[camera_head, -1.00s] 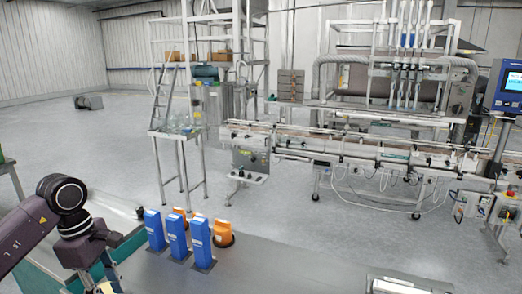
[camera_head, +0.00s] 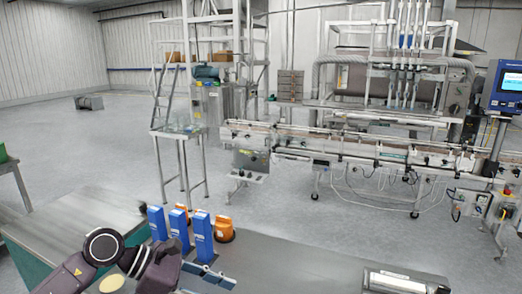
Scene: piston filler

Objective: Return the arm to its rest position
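My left arm comes in at the bottom left of the head view, bent low over the grey table. My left gripper (camera_head: 208,277) is at the bottom edge, in front of the blue bottles and apart from them as far as I can see. Its fingers are small and partly cut off, so I cannot tell whether it is open or shut. No held object shows. My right gripper is not in view.
Several blue bottles (camera_head: 202,237) stand upright on the grey table (camera_head: 300,262), with orange containers (camera_head: 223,229) behind them. The filling machine (camera_head: 345,150) stands beyond. The table's middle is clear.

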